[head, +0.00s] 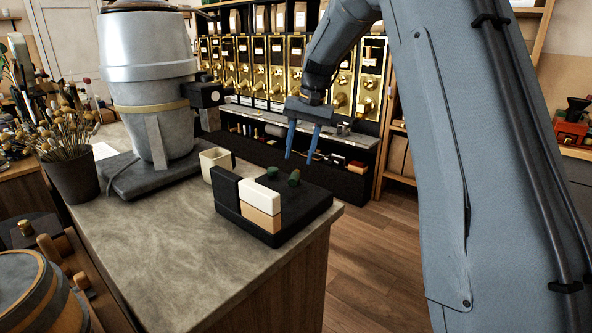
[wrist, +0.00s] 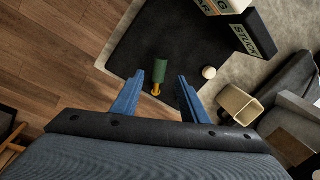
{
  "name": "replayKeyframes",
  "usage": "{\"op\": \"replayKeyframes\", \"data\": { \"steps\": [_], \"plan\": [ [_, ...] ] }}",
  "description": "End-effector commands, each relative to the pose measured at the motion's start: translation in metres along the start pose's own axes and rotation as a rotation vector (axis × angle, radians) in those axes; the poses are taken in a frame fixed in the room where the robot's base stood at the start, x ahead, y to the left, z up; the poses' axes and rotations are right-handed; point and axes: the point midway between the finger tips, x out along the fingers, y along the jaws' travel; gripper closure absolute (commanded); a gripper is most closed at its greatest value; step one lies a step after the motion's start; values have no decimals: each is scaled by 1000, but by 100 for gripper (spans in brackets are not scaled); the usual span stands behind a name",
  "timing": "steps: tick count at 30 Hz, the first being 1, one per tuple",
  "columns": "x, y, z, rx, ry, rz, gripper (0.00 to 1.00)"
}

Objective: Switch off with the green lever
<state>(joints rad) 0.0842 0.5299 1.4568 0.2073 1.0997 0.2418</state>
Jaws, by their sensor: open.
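The green lever (wrist: 159,70) has a dark green grip and a short brass-coloured part below it in the wrist view. It is on a black board (wrist: 130,52). In the head view it seems to be the small dark green piece (head: 294,179) near the board's right side, with another small dark piece (head: 272,171) to its left. My gripper (head: 299,159) is open, its blue fingers pointing down above the board, apart from the lever. In the wrist view the lever appears between the fingertips (wrist: 160,78). Nothing is held.
A pale round knob (wrist: 209,72) is right of the lever. Lettered blocks (head: 259,205) stand at the board's front edge. A cream square cup (head: 215,163) and a large metal urn (head: 150,80) stand left on the stone counter (head: 170,240). Floor (head: 370,250) is open at right.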

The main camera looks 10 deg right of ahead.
Motion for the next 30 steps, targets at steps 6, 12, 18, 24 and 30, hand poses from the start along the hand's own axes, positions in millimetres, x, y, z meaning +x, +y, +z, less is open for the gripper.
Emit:
{"op": "replayKeyframes", "data": {
  "steps": [6, 12, 18, 24, 30],
  "plan": [
    [21, 1, -1, 5, -4, 0, 60],
    [51, 1, -1, 6, -2, 0, 60],
    [71, 1, -2, 5, -1, -1, 60],
    [76, 0, -2, 4, 1, -1, 60],
    [76, 0, -2, 4, 1, -1, 70]
  ]
}}
